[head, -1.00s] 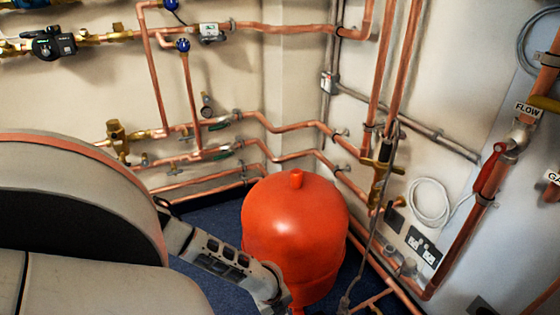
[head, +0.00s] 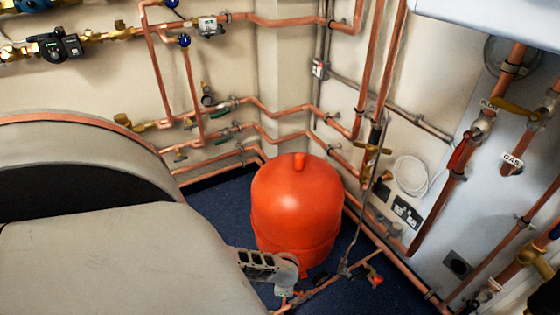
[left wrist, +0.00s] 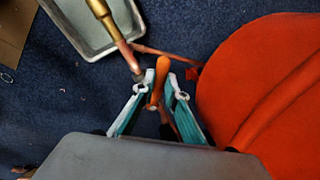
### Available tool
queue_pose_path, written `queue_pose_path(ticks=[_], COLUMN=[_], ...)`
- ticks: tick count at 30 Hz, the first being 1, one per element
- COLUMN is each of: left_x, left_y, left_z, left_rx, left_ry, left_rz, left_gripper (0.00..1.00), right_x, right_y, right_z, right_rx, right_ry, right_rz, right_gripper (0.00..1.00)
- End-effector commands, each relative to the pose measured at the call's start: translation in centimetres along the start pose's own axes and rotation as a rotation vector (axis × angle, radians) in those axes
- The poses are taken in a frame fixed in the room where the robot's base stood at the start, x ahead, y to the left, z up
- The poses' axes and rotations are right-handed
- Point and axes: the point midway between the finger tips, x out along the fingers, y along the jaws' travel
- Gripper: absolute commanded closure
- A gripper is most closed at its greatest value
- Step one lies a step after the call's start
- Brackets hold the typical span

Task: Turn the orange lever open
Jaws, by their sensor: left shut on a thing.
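The orange lever (left wrist: 161,72) shows in the left wrist view, standing between the two teal fingers of my left gripper (left wrist: 161,93). The gripper is shut on it, and the lever's rounded end sticks out past the fingertips. A copper pipe with a brass fitting (left wrist: 108,22) runs close beside the lever's end. In the head view my left gripper (head: 284,292) is low, just in front of the orange-red tank's base; the lever cannot be made out there. My right gripper is in neither view.
The orange-red tank (head: 297,205) stands close to the left gripper, also at right in the wrist view (left wrist: 265,90). A grey tray (left wrist: 75,25) lies on the blue floor. Copper pipes (head: 385,250) run low along the right wall. A red-handled valve (head: 460,152) is higher up.

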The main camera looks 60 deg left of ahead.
Motion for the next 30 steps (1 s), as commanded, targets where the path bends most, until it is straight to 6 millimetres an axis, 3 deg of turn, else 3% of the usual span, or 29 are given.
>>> queue_pose_path(ticks=[7, 15, 30], left_x=[-0.7, -0.6, -0.6], left_y=[1.4, 2.7, 3.7], left_z=[-0.8, -1.1, -1.5], left_rx=[-0.228, -0.436, -0.614], left_ry=[-0.04, -0.085, -0.124], left_rz=[0.002, 0.004, 0.004], left_gripper=[1.0, 1.0, 1.0], right_x=[-0.3, -0.3, -0.7], right_y=[0.5, 0.6, 0.5], right_z=[-1.0, -0.6, 0.2], right_rx=[-0.005, -0.005, 0.0], right_ry=[0.012, 0.004, -0.013], right_rz=[0.011, 0.016, 0.017], right_gripper=[1.0, 1.0, 1.0])
